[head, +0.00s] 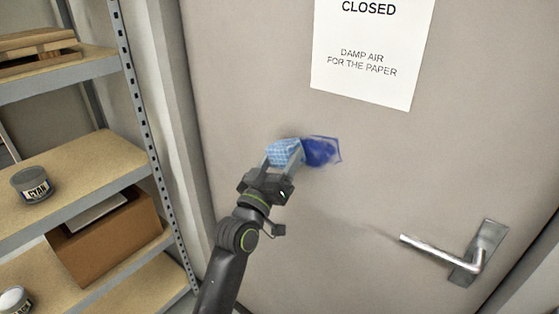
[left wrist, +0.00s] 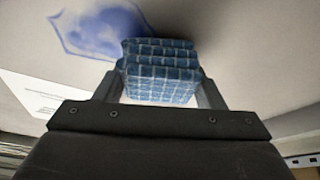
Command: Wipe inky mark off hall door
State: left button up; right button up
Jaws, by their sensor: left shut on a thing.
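The hall door (head: 240,60) is a flat grey-beige panel. A dark blue inky mark (head: 322,151) is on it below the paper sign; it also shows in the left wrist view (left wrist: 98,28) with a paler, smeared middle. My left gripper (head: 270,170) is shut on a folded blue checked cloth (head: 285,152), which also shows in the left wrist view (left wrist: 158,72). The cloth is at the mark's left edge in the head view, at or very near the door; I cannot tell whether it touches. My right gripper is not in view.
A paper sign (head: 372,50) hangs on the door above the mark. A metal lever handle (head: 445,254) is at lower right. The door around the mark is clear.

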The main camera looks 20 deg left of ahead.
pick_arm(q)
jog(key=shift+w+d, duration=0.15)
jog(key=shift+w, duration=0.25)
